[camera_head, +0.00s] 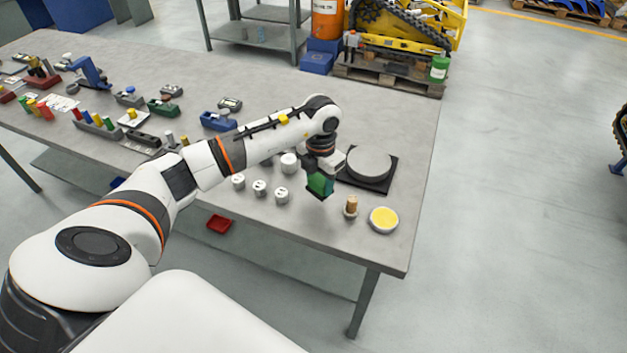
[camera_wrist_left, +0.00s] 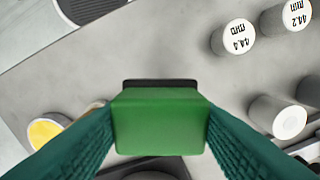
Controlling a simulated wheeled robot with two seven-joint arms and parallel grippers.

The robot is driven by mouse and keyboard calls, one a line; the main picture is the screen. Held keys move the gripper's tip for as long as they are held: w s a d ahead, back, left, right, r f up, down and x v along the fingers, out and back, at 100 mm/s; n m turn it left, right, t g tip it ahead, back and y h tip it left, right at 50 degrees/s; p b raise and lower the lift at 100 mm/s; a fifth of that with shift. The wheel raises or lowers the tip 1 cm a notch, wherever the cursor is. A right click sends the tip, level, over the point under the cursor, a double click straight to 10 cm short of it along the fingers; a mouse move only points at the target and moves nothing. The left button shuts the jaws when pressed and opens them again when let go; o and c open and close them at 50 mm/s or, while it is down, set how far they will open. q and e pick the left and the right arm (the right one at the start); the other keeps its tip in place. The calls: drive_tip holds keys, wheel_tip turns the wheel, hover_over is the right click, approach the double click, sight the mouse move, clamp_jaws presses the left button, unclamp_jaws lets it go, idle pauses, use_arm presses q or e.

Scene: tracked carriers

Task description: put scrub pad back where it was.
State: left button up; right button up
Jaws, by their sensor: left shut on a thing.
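The scrub pad is a green block with a dark layer on one side; it shows in the left wrist view (camera_wrist_left: 160,122) between the two teal fingers. My left gripper (camera_head: 320,186) is shut on it. In the head view the gripper hangs over the right part of the grey table, left of a dark square base with a round grey plate. The fingers and the pad blend together there, so the gap between the pad and the table is hard to tell. My right gripper is not in view.
White cylinders (camera_head: 281,195) stand left of the gripper; two read 44.4 and 44.2 in the wrist view. The round plate (camera_head: 369,164), a small wooden-topped piece (camera_head: 351,206) and a yellow-filled dish (camera_head: 383,220) are to the right. Blocks and fixtures crowd the table's left.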

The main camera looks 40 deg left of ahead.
sight(319, 192)
use_arm(q)
drive_tip(key=shift+f, duration=0.65)
wheel_tip(319, 192, down, 3)
drive_tip(key=shift+f+p, duration=0.2)
drive_tip(key=shift+p, duration=0.25)
drive_tip(key=shift+f, duration=0.15)
drive_tip(key=o, duration=0.9)
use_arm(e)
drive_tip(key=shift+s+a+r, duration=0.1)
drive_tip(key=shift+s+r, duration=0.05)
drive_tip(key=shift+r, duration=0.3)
use_arm(q)
drive_tip(key=shift+o, duration=0.2)
wheel_tip(319, 192, up, 11)
drive_tip(key=b, duration=0.3)
drive_tip(key=shift+r, duration=0.7)
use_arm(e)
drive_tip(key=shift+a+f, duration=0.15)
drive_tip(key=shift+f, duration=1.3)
